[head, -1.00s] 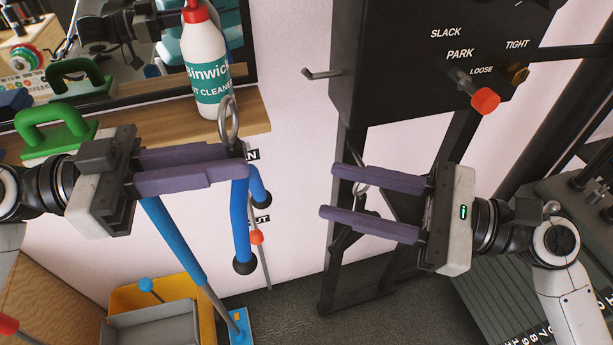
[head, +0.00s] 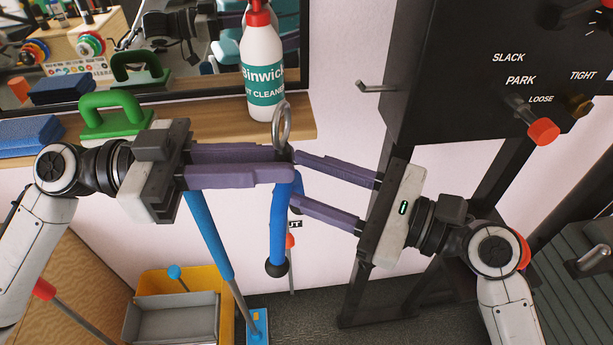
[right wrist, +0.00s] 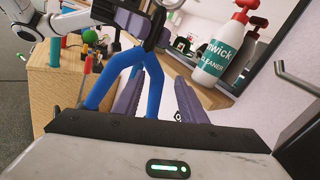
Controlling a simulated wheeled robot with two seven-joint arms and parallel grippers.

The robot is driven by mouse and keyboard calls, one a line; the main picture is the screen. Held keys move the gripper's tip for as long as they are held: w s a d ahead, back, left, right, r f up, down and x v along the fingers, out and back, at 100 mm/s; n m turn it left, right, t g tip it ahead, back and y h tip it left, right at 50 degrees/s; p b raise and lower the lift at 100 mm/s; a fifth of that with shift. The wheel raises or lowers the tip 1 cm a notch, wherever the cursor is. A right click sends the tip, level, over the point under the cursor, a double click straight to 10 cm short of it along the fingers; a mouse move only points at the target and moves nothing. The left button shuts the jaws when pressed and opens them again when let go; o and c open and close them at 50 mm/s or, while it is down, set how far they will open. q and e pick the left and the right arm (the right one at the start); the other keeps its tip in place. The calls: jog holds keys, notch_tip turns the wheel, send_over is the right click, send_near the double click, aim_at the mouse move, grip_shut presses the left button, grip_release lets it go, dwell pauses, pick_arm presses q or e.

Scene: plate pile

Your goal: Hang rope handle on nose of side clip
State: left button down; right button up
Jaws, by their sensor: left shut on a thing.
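The blue rope handle (head: 279,220) hangs from my left gripper (head: 290,165), which is shut on its top. A metal ring (head: 281,125) stands up above these fingertips. One strand ends in a black ball; the other is mostly hidden behind it. My right gripper (head: 297,178) is open, its fingertips reaching the handle from the right. In the right wrist view the blue strands (right wrist: 156,85) show near its left finger; I cannot tell whether they touch. A bent metal peg (head: 374,88), apparently the side clip, sticks out left from the black box, apart from the handle.
The black box (head: 450,80) on its dark frame stands at right. A white cleaner bottle (head: 262,65) stands on the wooden shelf (head: 215,128) just behind the ring. A green-handled block (head: 112,112) sits left of it. A yellow bin (head: 160,281) is below.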

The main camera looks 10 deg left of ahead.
grip_shut()
pick_arm(q)
jog(key=c, duration=1.8)
grip_release()
jog(key=shift+o, duration=0.8)
pick_arm(e)
jog(key=shift+r, duration=0.1)
